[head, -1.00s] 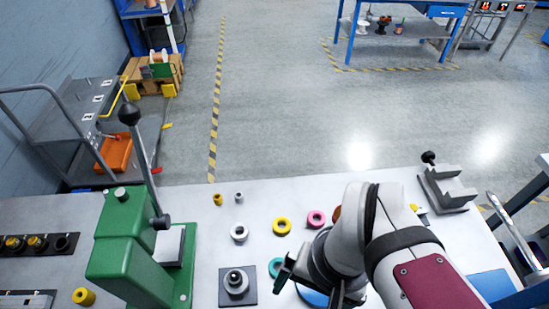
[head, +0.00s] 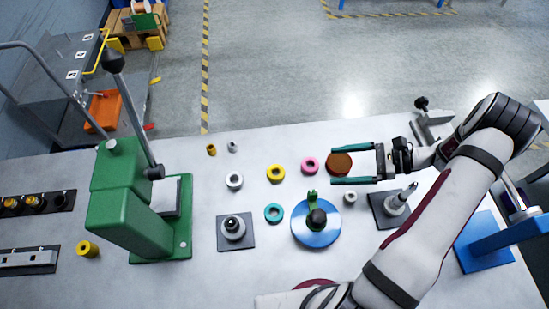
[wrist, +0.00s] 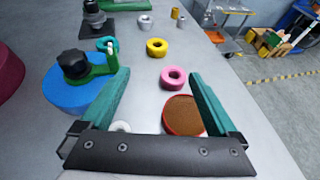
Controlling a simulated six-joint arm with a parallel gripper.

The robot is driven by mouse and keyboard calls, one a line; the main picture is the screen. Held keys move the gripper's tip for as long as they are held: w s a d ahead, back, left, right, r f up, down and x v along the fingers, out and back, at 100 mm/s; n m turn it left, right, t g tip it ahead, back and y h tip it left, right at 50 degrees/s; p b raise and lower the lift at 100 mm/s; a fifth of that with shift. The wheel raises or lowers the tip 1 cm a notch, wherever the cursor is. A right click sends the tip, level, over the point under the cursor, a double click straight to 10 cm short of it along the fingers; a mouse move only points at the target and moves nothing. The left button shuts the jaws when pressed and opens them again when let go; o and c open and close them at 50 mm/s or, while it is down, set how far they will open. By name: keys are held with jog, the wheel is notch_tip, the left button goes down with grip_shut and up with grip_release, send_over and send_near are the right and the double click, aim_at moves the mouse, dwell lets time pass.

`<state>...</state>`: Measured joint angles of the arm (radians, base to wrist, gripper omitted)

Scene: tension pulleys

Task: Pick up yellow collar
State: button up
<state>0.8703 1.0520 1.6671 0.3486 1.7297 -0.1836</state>
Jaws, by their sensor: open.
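The yellow collar (head: 276,173) is a thick ring lying flat on the white table, left of the pink ring. It also shows in the wrist view (wrist: 157,47), beyond the fingertips. My gripper (head: 333,164) is open and empty, its two green fingers pointing left in the head view. The fingers lie either side of a brown, red-rimmed disc (head: 339,164). In the wrist view, my gripper (wrist: 158,74) has the pink ring (wrist: 173,78) between it and the yellow collar. A smaller yellow piece (head: 211,150) and another yellow ring (head: 87,248) lie farther left.
The pink ring (head: 309,165) lies between the brown disc and the yellow collar. A teal ring (head: 273,213), a blue disc with a black knob (head: 316,234) and a white ring (head: 234,181) are nearby. A green lever press (head: 130,205) stands at left.

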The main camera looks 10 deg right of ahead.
aim_at(285, 173)
jog(key=x, duration=0.9)
jog(key=s+x, duration=0.1)
jog(key=x, duration=0.4)
jog(key=shift+w+a+f, duration=0.1)
jog(key=shift+a+f, duration=0.15)
jog(key=shift+f, duration=0.2)
jog(key=c, duration=1.4)
